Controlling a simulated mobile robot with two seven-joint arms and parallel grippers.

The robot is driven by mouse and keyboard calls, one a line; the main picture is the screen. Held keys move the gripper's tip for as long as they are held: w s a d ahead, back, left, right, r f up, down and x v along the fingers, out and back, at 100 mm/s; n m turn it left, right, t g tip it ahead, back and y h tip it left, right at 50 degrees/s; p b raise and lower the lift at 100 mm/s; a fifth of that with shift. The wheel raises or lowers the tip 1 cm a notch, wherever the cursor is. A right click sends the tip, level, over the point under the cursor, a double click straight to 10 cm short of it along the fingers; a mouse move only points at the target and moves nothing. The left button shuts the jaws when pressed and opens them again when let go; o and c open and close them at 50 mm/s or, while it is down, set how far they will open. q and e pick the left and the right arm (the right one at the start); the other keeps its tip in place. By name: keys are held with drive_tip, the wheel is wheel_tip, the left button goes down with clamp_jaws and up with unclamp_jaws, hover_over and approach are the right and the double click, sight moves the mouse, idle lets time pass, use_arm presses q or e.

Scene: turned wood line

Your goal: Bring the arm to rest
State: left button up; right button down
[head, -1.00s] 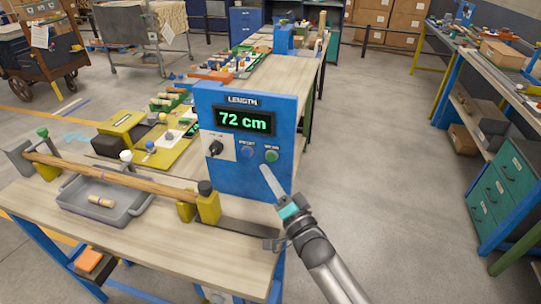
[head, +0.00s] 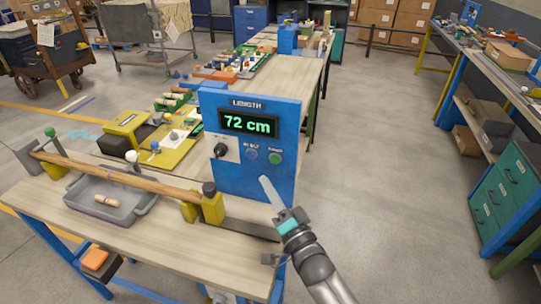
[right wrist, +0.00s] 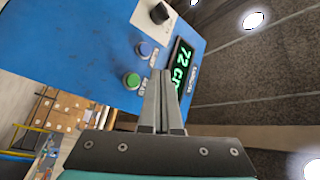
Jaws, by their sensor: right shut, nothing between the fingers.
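My right gripper (head: 269,190) is shut and empty in front of the lower right part of the blue length panel (head: 229,180). Its fingers also show together in the right wrist view (right wrist: 162,100), pointing towards the panel. The panel's display (head: 249,124) reads 72 cm. Below the display are a black knob (head: 221,150), a blue button (head: 251,154) and a green button (head: 275,158). The fingertips are below the buttons in the head view and appear apart from them. My left gripper is not in view.
A long wooden rod (head: 120,174) lies across yellow supports on the bench (head: 150,240). A grey tray (head: 75,197) with a small wooden piece is beneath it. A yellow board (head: 165,148) with parts is behind. The floor (head: 390,180) to the right is clear.

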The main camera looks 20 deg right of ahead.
drive_tip(key=s+d+f+n+g+h, duration=0.25)
drive_tip(key=s+f+n+g, duration=0.35)
drive_tip(key=s+f+g, duration=0.4)
drive_tip(key=s+r+n+g, duration=0.2)
drive_tip(key=s+n+g, duration=0.45)
drive_tip(key=s, duration=1.15)
wheel_tip(320, 180, down, 26)
drive_tip(key=g+b, duration=0.1)
drive_tip(key=b, duration=0.4)
drive_tip(key=s+d+f+g+b, duration=0.1)
drive_tip(key=s+f+b, duration=0.2)
drive_tip(key=s+f, duration=0.5)
drive_tip(key=s+d+f+h+b, duration=0.1)
drive_tip(key=s+f+b, duration=0.2)
drive_tip(key=s+f, duration=0.5)
wheel_tip(320, 180, down, 6)
drive_tip(key=shift+s+r+g, duration=0.2)
drive_tip(key=shift+s+g, duration=0.05)
drive_tip(key=shift+g, duration=0.1)
